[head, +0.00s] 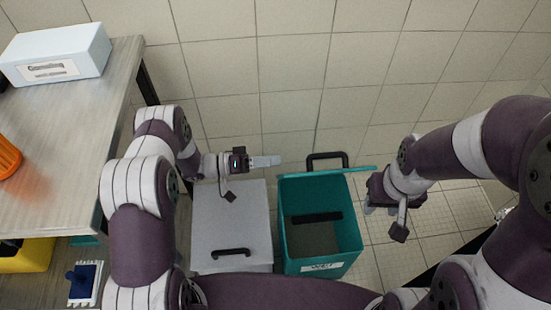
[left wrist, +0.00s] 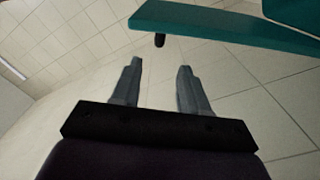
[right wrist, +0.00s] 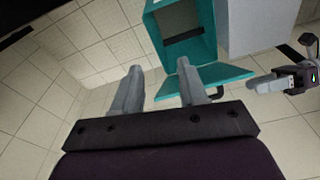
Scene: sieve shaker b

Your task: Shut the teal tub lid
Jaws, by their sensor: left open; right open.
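The teal tub (head: 288,235) stands on the floor, open at the top, with a label on its front and a dark bar inside. Its teal lid (head: 352,170) stands open at the back edge, seen nearly edge-on, with a black handle (head: 327,156) behind it. In the left wrist view the lid (left wrist: 215,24) crosses the top, beyond the fingers. In the right wrist view the lid (right wrist: 222,75) is partly behind a finger. My left gripper (head: 268,161) is open and empty, left of the lid. My right gripper (head: 370,208) is open and empty, right of the tub.
A grey bin (head: 232,205) with a shut lid and black handle stands left of the tub. A table (head: 80,110) at the left holds a pale box (head: 58,52) and an orange object (head: 8,158). Tiled floor (head: 290,95) is clear behind the tub.

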